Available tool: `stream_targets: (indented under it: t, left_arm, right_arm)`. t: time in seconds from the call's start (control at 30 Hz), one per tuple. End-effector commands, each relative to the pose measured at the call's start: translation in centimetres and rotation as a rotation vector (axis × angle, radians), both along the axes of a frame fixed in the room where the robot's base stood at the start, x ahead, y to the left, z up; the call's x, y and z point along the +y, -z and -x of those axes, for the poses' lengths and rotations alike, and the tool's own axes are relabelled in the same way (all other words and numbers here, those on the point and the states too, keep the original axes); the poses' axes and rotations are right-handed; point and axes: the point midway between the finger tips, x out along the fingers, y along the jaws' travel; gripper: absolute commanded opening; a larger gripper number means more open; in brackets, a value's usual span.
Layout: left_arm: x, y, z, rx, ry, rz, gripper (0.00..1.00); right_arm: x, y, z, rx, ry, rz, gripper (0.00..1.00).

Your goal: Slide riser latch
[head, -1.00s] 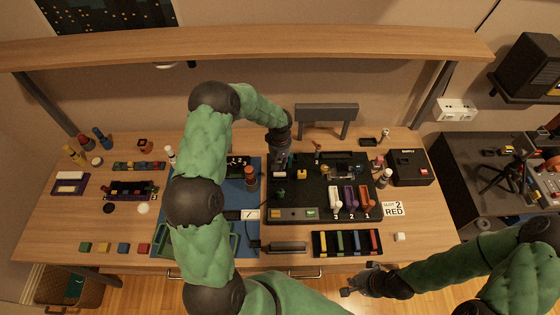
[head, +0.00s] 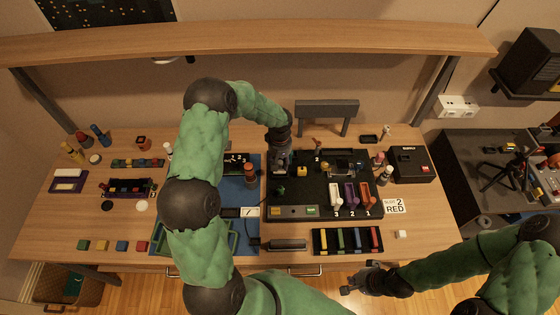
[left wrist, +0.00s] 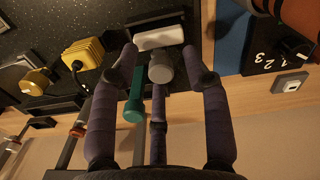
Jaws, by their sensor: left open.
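My left gripper (head: 280,168) is over the back left corner of the black board (head: 315,196). In the left wrist view its dark purple fingers (left wrist: 160,58) are spread open. A white block (left wrist: 160,37) with a round grey knob (left wrist: 161,66) lies between the fingertips; it may be the riser latch, but I cannot be sure. The knob is close to the fingers, and contact is unclear. A teal peg-like handle (left wrist: 134,103) shows between the left and middle fingers. My right gripper (head: 358,278) is off the table's front edge; its fingers are too small to read.
An orange-brown cylinder (head: 250,172) stands on the blue mat (head: 252,200) nearby. A tray of coloured bars (head: 347,241) lies in front. A raised shelf (head: 250,45) spans the back.

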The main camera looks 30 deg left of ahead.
Motion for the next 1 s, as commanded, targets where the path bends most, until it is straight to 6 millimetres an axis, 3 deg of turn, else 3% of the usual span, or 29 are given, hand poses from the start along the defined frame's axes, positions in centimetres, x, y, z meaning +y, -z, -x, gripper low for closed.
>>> stream_targets:
  t: [0.17,0.7,1.0]
  left_arm:
    - [0.1,-1.1,-0.1,-0.004,-0.001,-0.002,0.47]
    - [0.0,-10.5,-0.1,-0.001,0.0,-0.001,0.47]
    - [0.0,-12.0,0.0,0.001,0.0,0.0,0.47]
  right_arm:
    - [0.0,0.0,0.0,0.0,0.0,0.0,0.0]
    - [0.0,0.0,0.0,0.0,0.0,0.0,0.0]
    - [0.0,0.0,0.0,0.0,0.0,0.0,0.0]
